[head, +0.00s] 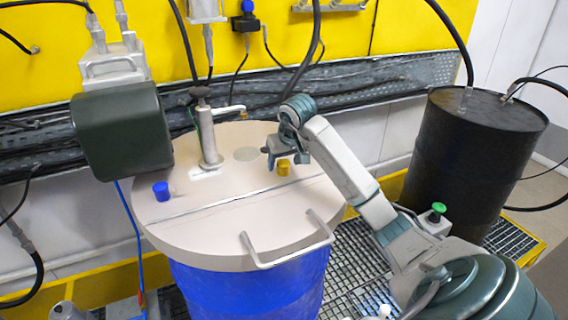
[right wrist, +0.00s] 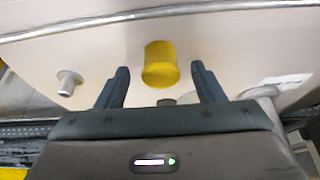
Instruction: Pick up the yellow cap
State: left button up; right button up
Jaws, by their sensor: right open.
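The yellow cap (head: 283,167) stands on the beige drum lid (head: 230,225), right of the lid's centre. In the right wrist view the cap (right wrist: 160,64) shows ahead of and between the two finger tips. My right gripper (head: 272,150) is beside the cap, with its fingers open. In the right wrist view the fingers of my right gripper (right wrist: 160,72) are apart with gaps on both sides of the cap, and nothing is held. My left gripper is not in view.
A blue cap (head: 161,191) stands at the lid's left. A metal valve post (head: 208,140) rises from the lid's back. A handle (head: 290,248) spans the front. A black drum (head: 470,155) stands right, and a dark green motor (head: 122,130) hangs left.

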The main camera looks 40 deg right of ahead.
jog(key=shift+w+f, duration=0.25)
jog(key=shift+f, duration=0.2)
jog(key=shift+w+d+f, duration=0.1)
jog(key=shift+w+f, duration=0.1)
jog(key=shift+f, duration=0.1)
jog(key=c, duration=1.1)
jog(key=shift+o, duration=0.2)
jog(key=shift+r+b, duration=1.05)
jog(key=shift+r, duration=0.35)
jog(key=s+a+p, duration=0.2)
jog(key=s+a, duration=0.1)
jog(key=s+a+r+p, duration=0.1)
jog(key=s+a+p, duration=0.2)
jog(key=s, duration=0.1)
jog(key=s+a+r+p, duration=0.1)
jog(key=s+a+p, duration=0.2)
jog(key=s+a, duration=0.1)
jog(key=shift+s+r, duration=0.2)
jog(key=shift+r, duration=0.05)
jog(key=shift+s+a+f, duration=0.1)
jog(key=shift+s+a, duration=0.2)
jog(key=shift+s, duration=0.1)
